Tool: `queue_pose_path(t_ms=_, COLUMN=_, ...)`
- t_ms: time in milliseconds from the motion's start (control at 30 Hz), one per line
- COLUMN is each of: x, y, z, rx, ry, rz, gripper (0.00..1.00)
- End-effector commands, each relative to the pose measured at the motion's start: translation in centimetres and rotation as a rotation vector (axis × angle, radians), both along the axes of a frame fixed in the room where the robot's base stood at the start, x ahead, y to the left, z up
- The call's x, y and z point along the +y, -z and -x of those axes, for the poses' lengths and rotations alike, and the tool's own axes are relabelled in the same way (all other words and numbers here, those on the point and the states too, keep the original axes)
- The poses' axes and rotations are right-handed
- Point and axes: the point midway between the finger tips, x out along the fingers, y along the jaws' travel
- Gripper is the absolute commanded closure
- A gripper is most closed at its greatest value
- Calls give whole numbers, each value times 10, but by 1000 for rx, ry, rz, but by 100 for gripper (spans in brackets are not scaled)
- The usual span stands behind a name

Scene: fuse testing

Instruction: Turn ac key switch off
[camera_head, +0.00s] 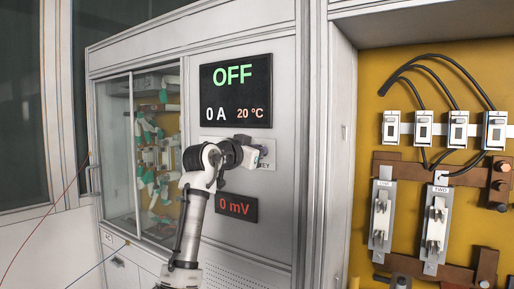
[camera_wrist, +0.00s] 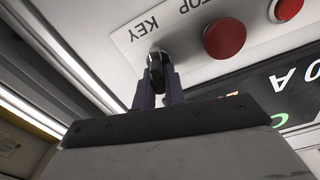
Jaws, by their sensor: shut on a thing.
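The key switch (camera_wrist: 154,55) is a small dark key beside the KEY label on a white plate (camera_wrist: 181,22), in the wrist view. My gripper (camera_wrist: 158,82) is shut on it, one finger on each side. The switch's base is partly hidden by the key and fingers. In the head view my gripper (camera_head: 252,155) is at the plate under the display, and hides the key.
A red stop button (camera_wrist: 222,38) is right of the key in the wrist view. The black display (camera_head: 236,91) reads OFF, 0 A, 20 °C. A smaller display (camera_head: 236,208) reads 0 mV. A glass-doored cabinet (camera_head: 117,150) is left; fuse holders (camera_head: 436,228) are right.

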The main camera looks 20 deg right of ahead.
Motion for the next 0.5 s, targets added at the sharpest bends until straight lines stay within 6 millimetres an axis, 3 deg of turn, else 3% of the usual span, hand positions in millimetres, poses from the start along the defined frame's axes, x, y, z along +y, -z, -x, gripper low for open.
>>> queue_pose_path(t_ms=500, x=0, y=-1, z=-1, rx=155, ry=2, rz=119, gripper=100)
